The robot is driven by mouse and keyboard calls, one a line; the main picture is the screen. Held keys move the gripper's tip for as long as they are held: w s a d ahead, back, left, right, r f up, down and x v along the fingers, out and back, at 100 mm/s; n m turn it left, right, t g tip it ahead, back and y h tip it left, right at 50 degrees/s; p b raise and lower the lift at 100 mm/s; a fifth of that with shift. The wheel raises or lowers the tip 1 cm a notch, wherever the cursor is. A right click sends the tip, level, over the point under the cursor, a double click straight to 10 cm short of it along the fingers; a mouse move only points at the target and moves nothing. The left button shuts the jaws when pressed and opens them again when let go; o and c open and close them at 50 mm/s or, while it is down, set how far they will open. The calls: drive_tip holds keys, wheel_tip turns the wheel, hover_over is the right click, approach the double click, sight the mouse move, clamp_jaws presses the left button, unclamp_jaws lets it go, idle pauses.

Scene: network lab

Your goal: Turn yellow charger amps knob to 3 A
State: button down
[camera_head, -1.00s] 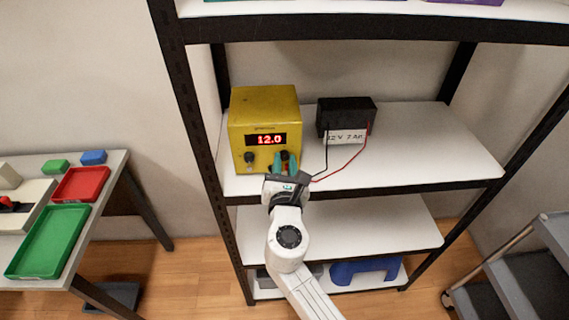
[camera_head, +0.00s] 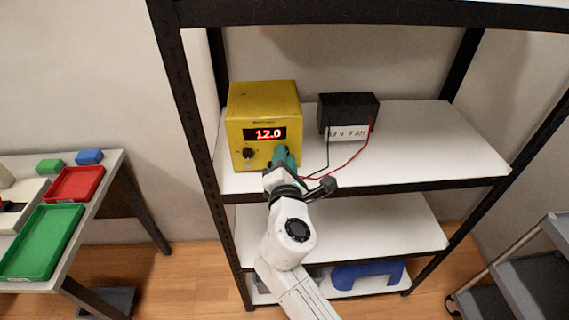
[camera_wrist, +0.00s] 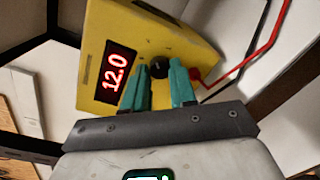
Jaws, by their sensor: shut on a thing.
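The yellow charger (camera_head: 262,102) stands on the upper white shelf, with a red display reading 12.0. A dark knob (camera_head: 248,153) shows at the lower left of its front. My gripper (camera_head: 283,154) is at the lower right of the front and covers that side in the head view. In the wrist view the charger (camera_wrist: 175,32) appears tilted, and my teal fingers (camera_wrist: 160,70) are shut on a black right-hand knob (camera_wrist: 160,66). The knob's pointer and scale are too small to read, so its setting cannot be told.
A black battery (camera_head: 348,112) stands right of the charger, with red and black leads running toward the charger's front near my gripper. A dark shelf post (camera_head: 185,125) rises at the left. Bare shelf (camera_head: 440,150) lies right of the battery.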

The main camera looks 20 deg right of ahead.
drive_tip(key=m+b, duration=0.3)
drive_tip(key=m, duration=0.3)
drive_tip(key=shift+f+y, duration=0.2)
drive_tip(key=shift+y, duration=0.2)
drive_tip(key=m+b, duration=0.4)
drive_tip(key=m, duration=0.1)
drive_tip(key=shift+d+f+y, duration=0.1)
drive_tip(key=shift+y, duration=0.2)
drive_tip(key=m+b, duration=0.4)
drive_tip(key=m, duration=0.1)
drive_tip(key=m+b, duration=0.4)
drive_tip(key=m, duration=0.1)
drive_tip(key=shift+f+m+t+b, duration=0.15)
drive_tip(key=shift+m+t+b, duration=0.15)
drive_tip(key=m+b, duration=0.5)
drive_tip(key=m, duration=0.1)
drive_tip(key=shift+f+y, duration=0.1)
drive_tip(key=shift+y, duration=0.2)
drive_tip(key=m+b, duration=0.5)
drive_tip(key=m, duration=0.1)
drive_tip(key=shift+t, duration=0.4)
drive_tip(key=m+b, duration=0.5)
drive_tip(key=shift+m+h, duration=0.3)
drive_tip(key=shift+h, duration=0.1)
drive_tip(key=m+b, duration=0.4)
drive_tip(key=m, duration=0.1)
drive_tip(key=shift+m+h, duration=0.3)
drive_tip(key=shift+m, duration=0.1)
drive_tip(key=shift+r, duration=0.2)
